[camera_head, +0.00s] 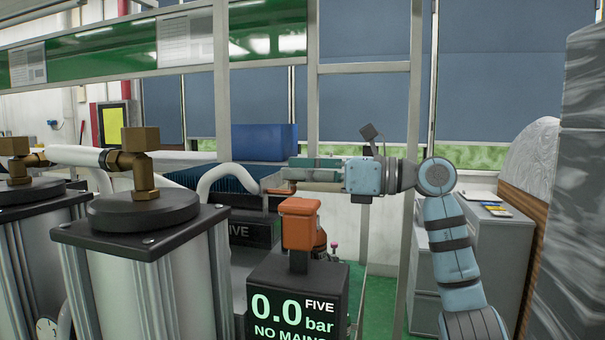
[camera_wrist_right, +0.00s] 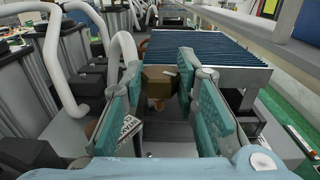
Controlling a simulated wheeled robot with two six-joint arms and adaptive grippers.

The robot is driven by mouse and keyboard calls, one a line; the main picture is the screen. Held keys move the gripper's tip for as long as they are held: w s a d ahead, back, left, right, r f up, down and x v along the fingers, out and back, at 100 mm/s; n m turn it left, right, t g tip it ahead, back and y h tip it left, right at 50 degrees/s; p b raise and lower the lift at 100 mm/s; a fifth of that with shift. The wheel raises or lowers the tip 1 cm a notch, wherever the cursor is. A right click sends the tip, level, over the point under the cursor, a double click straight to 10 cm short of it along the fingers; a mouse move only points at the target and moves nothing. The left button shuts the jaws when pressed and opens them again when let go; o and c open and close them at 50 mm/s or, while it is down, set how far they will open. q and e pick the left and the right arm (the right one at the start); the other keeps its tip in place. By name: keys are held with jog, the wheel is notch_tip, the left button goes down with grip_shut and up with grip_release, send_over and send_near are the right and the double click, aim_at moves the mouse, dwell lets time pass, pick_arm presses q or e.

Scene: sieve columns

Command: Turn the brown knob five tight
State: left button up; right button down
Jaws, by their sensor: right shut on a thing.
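The brown knob five shows in the right wrist view (camera_wrist_right: 158,84) as a brown block between the teal finger pads. In the head view only a small brown part (camera_head: 280,190) shows at the fingertips. My right gripper (camera_head: 290,175) reaches in from the right, level, and is shut on the knob; it also shows in the wrist view (camera_wrist_right: 162,80). My left gripper is not in view.
Grey columns with black caps (camera_head: 142,215) and brown fittings (camera_head: 140,140) stand at the left. A white curved pipe (camera_head: 222,180) rises beside the grip. An orange block (camera_head: 299,222) tops the display. Frame posts (camera_head: 415,120) stand close behind my right arm.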

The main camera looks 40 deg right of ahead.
jog(key=m+t+h, duration=0.2)
jog(key=h, duration=0.1)
jog(key=shift+s+a+m+h+p, duration=0.1)
jog(key=shift+a+m+h+p, duration=0.1)
jog(key=shift+m+h+p, duration=0.15)
jog(key=shift+a+r+m+t+h+p, duration=0.15)
jog(key=shift+m+t+h+p, duration=0.4)
jog(key=shift+h, duration=0.7)
jog(key=m+h+p, duration=0.4)
jog(key=h, duration=0.1)
jog(key=shift+a+r, duration=0.1)
jog(key=shift+a, duration=0.1)
jog(key=shift+m+h+p, duration=0.6)
jog(key=shift+h+p, duration=0.25)
jog(key=shift+h, duration=0.25)
jog(key=shift+f, duration=0.2)
jog(key=c, duration=1.3)
grip_release()
jog(key=shift+f, duration=0.1)
